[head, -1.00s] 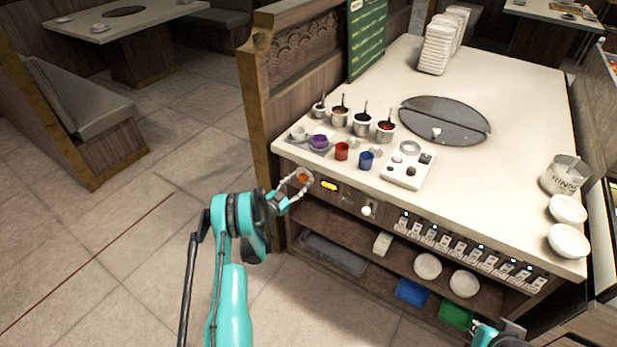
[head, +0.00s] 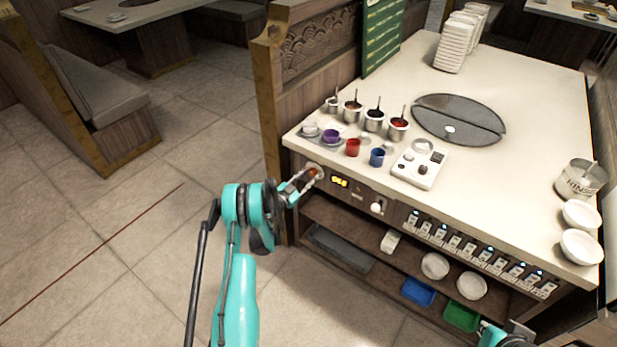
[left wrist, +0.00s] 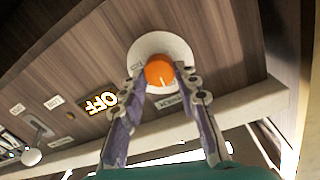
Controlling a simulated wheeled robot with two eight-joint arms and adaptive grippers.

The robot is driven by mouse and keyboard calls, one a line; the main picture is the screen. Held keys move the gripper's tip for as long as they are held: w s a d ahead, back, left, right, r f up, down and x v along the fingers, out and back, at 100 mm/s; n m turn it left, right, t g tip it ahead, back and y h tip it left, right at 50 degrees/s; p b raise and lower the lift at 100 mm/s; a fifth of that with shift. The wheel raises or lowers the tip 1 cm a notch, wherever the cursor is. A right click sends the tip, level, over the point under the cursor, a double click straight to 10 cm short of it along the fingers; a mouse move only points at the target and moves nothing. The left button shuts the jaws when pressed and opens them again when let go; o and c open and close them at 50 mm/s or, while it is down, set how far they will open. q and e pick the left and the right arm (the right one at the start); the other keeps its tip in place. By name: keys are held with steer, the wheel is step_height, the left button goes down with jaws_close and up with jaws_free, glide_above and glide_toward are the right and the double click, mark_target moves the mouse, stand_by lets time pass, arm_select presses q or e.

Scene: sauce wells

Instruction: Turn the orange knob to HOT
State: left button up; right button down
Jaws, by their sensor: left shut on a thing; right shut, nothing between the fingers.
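The orange knob (left wrist: 159,71) sits on a round white dial plate (left wrist: 150,45) on the wooden front panel of the counter. My left gripper (left wrist: 160,80) is shut on the knob, with one finger on each side. A white pointer line shows on the knob's face. Small labels stand around the dial, too blurred to read surely. A lit display (left wrist: 98,103) beside the dial appears to read OFF, upside down. In the head view, my left gripper (head: 309,181) covers much of the knob. My right gripper (head: 508,338) is shut and empty, partly cut off at the bottom edge.
A white knob (head: 377,206) and a row of switches (head: 470,250) lie further right on the panel. Sauce pots (head: 375,119), colored cups (head: 353,147) and a white device (head: 418,165) stand on the counter above. Shelves below hold bowls (head: 435,266) and trays.

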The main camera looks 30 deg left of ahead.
arm_select(q)
steer(key=m, duration=0.5)
steer(key=shift+d+m, duration=0.1)
steer(key=shift+m, duration=0.3)
steer(key=m, duration=0.5)
steer(key=shift+y, duration=0.4)
steer(key=m, duration=0.6)
steer(key=shift+d+f+y, duration=0.1)
steer(key=shift+y, duration=0.2)
steer(key=m, duration=0.5)
steer(key=shift+f, duration=0.1)
steer(key=shift+m, duration=0.3)
steer(key=o, duration=1.2)
steer(key=shift+c, duration=0.2)
